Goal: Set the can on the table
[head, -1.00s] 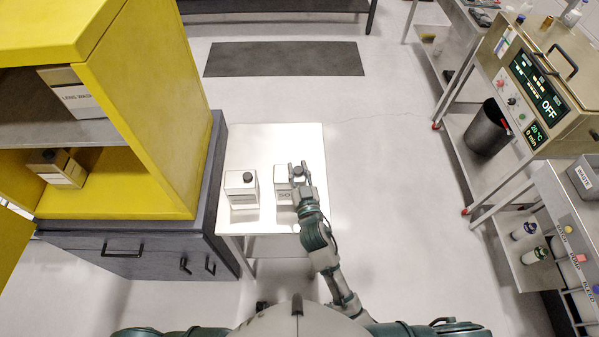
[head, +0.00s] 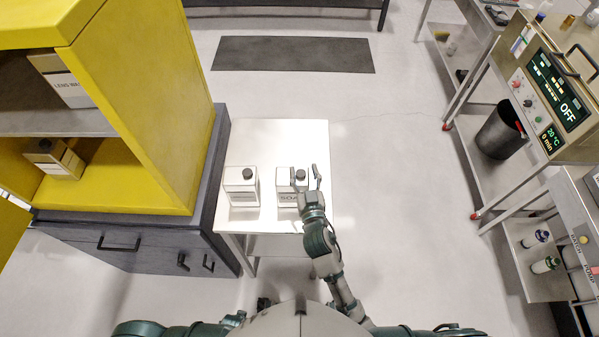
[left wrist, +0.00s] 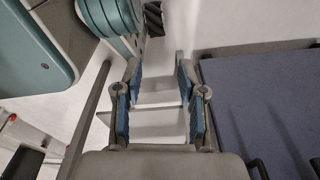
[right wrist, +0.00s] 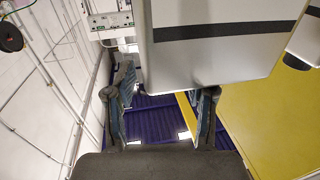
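Two white box-shaped cans with black caps stand upright on the small white table (head: 270,140). The left can (head: 241,188) stands clear of my grippers. The right can (head: 285,188) is partly hidden by my right gripper (head: 307,176), which is open at its right side. In the right wrist view a pale can with a dark band (right wrist: 222,40) fills the top, beyond the spread fingers of the right gripper (right wrist: 160,100); nothing shows clasped between them. My left gripper (left wrist: 158,85) is open and empty in the left wrist view; I cannot make it out in the head view.
A yellow cabinet (head: 150,100) on a grey drawer base (head: 140,240) stands left of the table, with more boxed containers (head: 55,158) on its shelves. Steel carts with an oven-like device (head: 555,95) and a dark bin (head: 498,132) stand right. Floor between is clear.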

